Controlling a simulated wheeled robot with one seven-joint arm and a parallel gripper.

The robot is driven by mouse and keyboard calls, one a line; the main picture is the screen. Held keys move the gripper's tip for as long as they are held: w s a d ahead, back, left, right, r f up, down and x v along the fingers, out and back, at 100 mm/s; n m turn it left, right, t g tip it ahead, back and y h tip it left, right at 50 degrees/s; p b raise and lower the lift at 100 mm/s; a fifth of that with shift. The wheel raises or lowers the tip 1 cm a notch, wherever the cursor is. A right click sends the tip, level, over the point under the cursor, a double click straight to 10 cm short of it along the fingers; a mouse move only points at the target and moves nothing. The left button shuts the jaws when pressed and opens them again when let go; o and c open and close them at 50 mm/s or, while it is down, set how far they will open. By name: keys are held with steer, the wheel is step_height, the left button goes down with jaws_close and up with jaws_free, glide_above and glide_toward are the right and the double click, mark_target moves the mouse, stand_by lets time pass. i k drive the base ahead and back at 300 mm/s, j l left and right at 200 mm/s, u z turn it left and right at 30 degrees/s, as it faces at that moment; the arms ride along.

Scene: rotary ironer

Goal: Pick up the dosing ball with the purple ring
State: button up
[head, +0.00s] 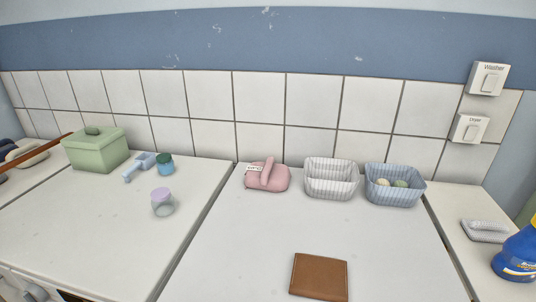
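The dosing ball with the purple ring (161,196) stands on the left white top in the head view. Its upper part is pale purple and its lower part is clear and greyish. A second small cup-like piece (165,166), dark green above and blue below, stands behind it, close to the wall. My gripper is not in view.
Behind the ball are a light blue brush-like tool (139,166) and a green lidded box (95,150). The right top holds a pink item (267,177), a white basket (331,180), a blue basket (394,187) and a brown folded item (319,276). Space around the ball is clear.

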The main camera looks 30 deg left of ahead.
mark_target(162, 203)
steer(key=u, duration=1.4)
